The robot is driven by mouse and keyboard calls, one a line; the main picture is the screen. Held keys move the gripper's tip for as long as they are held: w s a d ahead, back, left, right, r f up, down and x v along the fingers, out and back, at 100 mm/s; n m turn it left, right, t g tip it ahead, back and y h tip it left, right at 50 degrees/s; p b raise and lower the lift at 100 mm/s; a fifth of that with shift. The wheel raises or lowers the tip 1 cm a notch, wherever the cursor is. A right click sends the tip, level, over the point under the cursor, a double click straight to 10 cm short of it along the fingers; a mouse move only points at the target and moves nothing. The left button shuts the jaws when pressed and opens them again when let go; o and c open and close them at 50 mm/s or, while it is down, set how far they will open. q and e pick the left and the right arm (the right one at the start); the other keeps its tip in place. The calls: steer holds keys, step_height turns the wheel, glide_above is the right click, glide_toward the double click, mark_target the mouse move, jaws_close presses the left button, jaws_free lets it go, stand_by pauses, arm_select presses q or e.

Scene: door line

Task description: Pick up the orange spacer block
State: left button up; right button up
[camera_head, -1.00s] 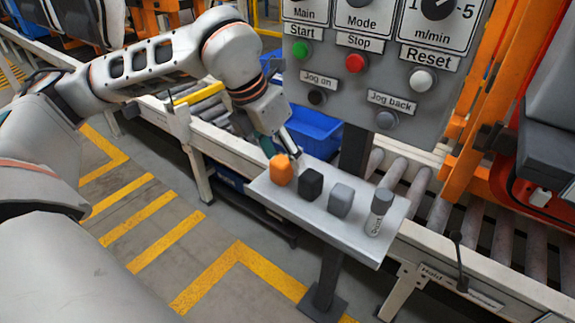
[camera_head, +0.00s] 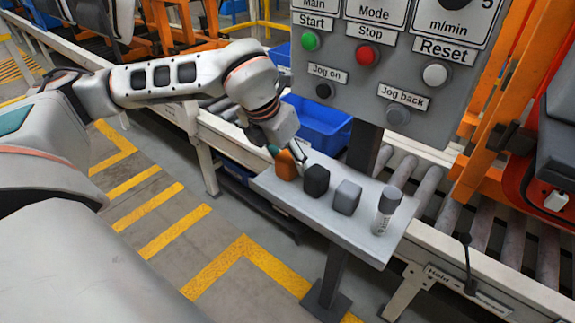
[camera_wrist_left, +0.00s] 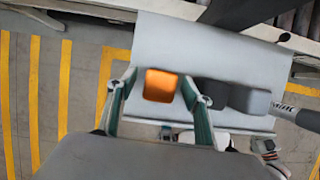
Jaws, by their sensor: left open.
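The orange spacer block (camera_head: 286,165) stands at the left end of a small grey shelf (camera_head: 262,183). It also shows in the left wrist view (camera_wrist_left: 160,85), between the two fingers. My left gripper (camera_head: 284,150) is open at the block. In the left wrist view its fingertips (camera_wrist_left: 155,88) stand on either side of the block, with a gap visible on the left; the right finger is close to it. I cannot tell whether it touches. In the head view the gripper partly hides the block. My right gripper is in neither view.
A black block (camera_head: 316,180), a grey block (camera_head: 345,197) and a labelled grey cylinder (camera_head: 387,208) stand in a row to the right. The button panel (camera_head: 400,75) rises behind the shelf. A blue bin (camera_head: 320,125) and roller conveyor (camera_head: 480,220) lie beyond.

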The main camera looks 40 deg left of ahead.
arm_select(q)
steer(key=c, duration=1.2)
steer(key=shift+r, duration=0.1)
